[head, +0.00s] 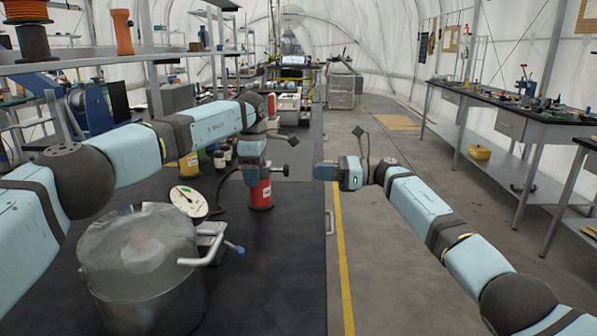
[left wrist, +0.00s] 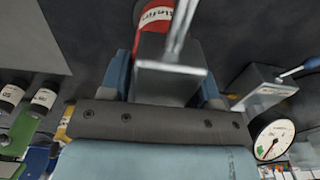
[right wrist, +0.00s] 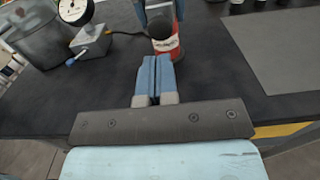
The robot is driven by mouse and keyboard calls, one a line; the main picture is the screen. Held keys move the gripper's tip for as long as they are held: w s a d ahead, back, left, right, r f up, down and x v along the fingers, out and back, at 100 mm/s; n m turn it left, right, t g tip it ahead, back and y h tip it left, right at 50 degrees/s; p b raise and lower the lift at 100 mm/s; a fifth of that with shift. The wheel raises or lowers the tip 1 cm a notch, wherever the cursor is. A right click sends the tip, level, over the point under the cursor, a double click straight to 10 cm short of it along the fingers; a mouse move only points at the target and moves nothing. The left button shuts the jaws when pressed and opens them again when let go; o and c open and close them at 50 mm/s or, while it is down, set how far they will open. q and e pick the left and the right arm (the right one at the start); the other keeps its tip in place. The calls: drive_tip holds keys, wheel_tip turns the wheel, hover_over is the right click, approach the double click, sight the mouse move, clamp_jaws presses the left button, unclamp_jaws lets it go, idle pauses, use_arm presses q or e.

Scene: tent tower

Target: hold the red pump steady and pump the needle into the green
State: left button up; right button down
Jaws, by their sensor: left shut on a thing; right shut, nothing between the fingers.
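The red pump (head: 260,194) stands upright on the dark mat. My left gripper (head: 253,176) is shut on its upper part. In the left wrist view the pump's red body (left wrist: 152,40) shows between the blue fingers, beyond a grey metal block and rod. A dark knob (head: 286,170) sticks out to the right at the pump's top. My right gripper (head: 325,172) is shut and empty, right of the pump and apart from it; the pump (right wrist: 163,38) lies ahead in the right wrist view. The white gauge (head: 188,201) has a needle, but its exact reading is too small to tell.
A metal vessel (head: 140,285) with a clear top stands at front left, beside a grey box (head: 207,240) with a blue knob. A dark hose (head: 224,190) runs near the pump. Cans stand behind my left arm. The floor on the right is open.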

sight(285, 170)
use_arm(q)
drive_tip(key=shift+a, duration=0.1)
use_arm(e)
drive_tip(key=d, duration=0.5)
drive_tip(key=shift+d, duration=0.1)
drive_tip(key=shift+d, duration=0.1)
idle(1.0)
drive_tip(key=a, duration=1.1)
drive_tip(key=shift+a, duration=0.2)
idle(0.4)
drive_tip(key=shift+s+a, duration=0.1)
drive_tip(key=shift+a, duration=1.55)
